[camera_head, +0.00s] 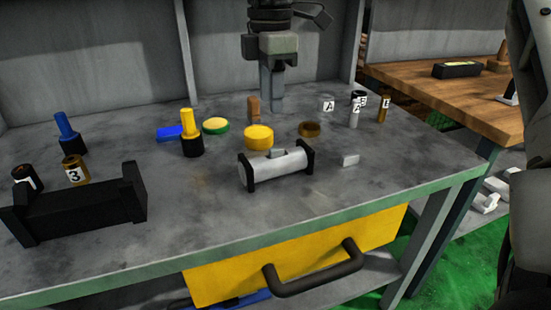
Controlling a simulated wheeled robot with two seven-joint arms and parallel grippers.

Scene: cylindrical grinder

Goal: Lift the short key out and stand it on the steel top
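A light grey steel cylinder (274,166) lies between two black end plates on the steel top (215,222). A small grey key (277,153) sits in the cylinder's upper side, with its top showing. My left gripper is not in view.
A black holder (80,208) stands at the left, near a cylinder marked 3 (75,170). Blue-topped and yellow-topped pieces, a yellow disc (259,137) and a brown disc (309,129) stand behind. Lettered cylinders (355,108) are at the back right. The steel top's front is clear.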

